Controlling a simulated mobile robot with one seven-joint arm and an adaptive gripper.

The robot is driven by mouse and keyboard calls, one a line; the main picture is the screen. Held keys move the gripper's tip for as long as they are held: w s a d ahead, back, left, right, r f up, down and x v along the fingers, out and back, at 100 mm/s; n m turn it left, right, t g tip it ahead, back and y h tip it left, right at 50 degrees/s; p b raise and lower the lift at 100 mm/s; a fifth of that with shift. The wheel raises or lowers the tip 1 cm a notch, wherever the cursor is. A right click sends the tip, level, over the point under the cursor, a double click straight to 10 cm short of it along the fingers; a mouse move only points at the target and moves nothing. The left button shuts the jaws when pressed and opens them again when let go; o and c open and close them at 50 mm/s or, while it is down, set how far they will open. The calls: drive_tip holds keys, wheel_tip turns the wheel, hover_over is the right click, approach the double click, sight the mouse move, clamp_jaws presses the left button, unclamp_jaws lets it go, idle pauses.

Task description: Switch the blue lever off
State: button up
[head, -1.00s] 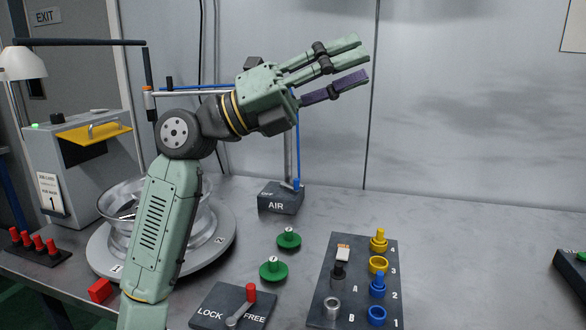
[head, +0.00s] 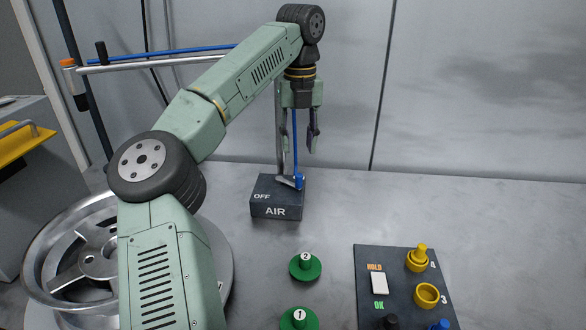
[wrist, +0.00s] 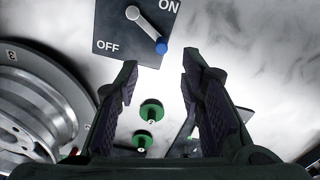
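The blue-tipped lever (head: 299,182) sits on the dark AIR box (head: 276,212) at the back of the bench. In the wrist view its grey arm runs from a round pivot to the blue knob (wrist: 162,47). The knob lies to the right of the OFF label and below the ON label. My gripper (head: 299,146) points down above the box, its fingers apart and empty. In the wrist view my gripper (wrist: 160,66) is open, with the knob beyond the gap between the fingertips and no visible contact. In the head view the ON label does not show.
Green knobs 2 (head: 305,267) and 1 (head: 299,319) stand in front of the box. A dark panel (head: 367,263) with yellow parts is at front right. A silver wheel (head: 62,240) is at left. A blue hose (head: 295,140) hangs behind the box.

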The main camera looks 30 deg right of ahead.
sight(299, 174)
wheel_tip(299, 174, down, 10)
drive_tip(key=shift+r+p, duration=0.1)
drive_tip(key=shift+p, duration=0.85)
drive_tip(key=shift+c, duration=0.6)
clamp_jaws()
drive_tip(key=shift+s, duration=0.1)
